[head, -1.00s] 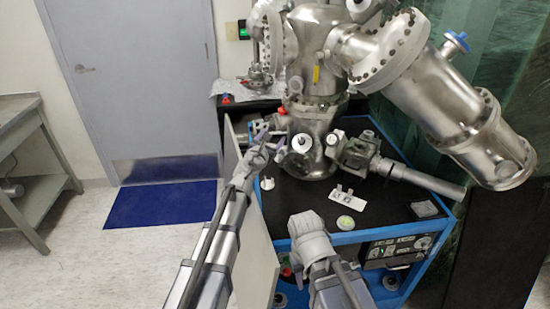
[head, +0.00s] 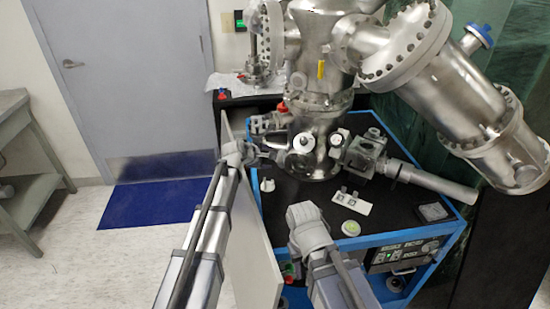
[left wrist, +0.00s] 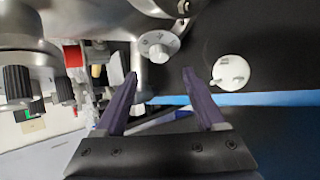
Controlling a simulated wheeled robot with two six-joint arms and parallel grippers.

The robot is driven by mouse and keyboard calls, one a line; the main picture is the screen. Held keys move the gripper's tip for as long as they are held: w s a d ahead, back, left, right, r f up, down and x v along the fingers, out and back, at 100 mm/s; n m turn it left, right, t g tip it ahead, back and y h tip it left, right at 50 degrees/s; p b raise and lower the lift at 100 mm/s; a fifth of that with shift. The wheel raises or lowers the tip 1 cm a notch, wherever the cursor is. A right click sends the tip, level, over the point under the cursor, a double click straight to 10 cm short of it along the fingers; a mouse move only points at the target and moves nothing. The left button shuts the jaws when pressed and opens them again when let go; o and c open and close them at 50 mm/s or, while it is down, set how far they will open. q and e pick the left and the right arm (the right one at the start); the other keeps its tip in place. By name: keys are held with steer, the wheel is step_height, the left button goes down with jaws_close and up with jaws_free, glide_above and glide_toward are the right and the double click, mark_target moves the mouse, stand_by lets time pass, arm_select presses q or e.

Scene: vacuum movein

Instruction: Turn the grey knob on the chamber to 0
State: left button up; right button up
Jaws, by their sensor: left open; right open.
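The steel chamber (head: 318,125) stands on the black top of a blue-framed cart. A round pale grey knob with dark marks (left wrist: 155,47) sits on it in the left wrist view, and a round pale knob also shows on the chamber front in the head view (head: 303,142). Its setting is too small to read. My left gripper (left wrist: 172,76) is open and empty, its purple fingers pointing toward the knob and apart from it. In the head view my left gripper (head: 262,153) is small beside the chamber's left side. My right gripper (head: 304,213) is over the cart's front edge, touching nothing visible.
A white round piece with pegs (left wrist: 232,72) stands near the left fingers. A white plate (head: 351,201) and a yellow-green disc (head: 350,228) lie on the cart top. A horizontal steel tube (head: 435,182) juts right. A pale panel (head: 250,240) stands at the cart's left.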

mark_target(279, 159)
arm_select(q)
steer(key=b+x, duration=0.4)
steer(key=x, duration=0.4)
steer(key=shift+b, duration=0.4)
steer(key=shift+r, duration=0.1)
jaws_close()
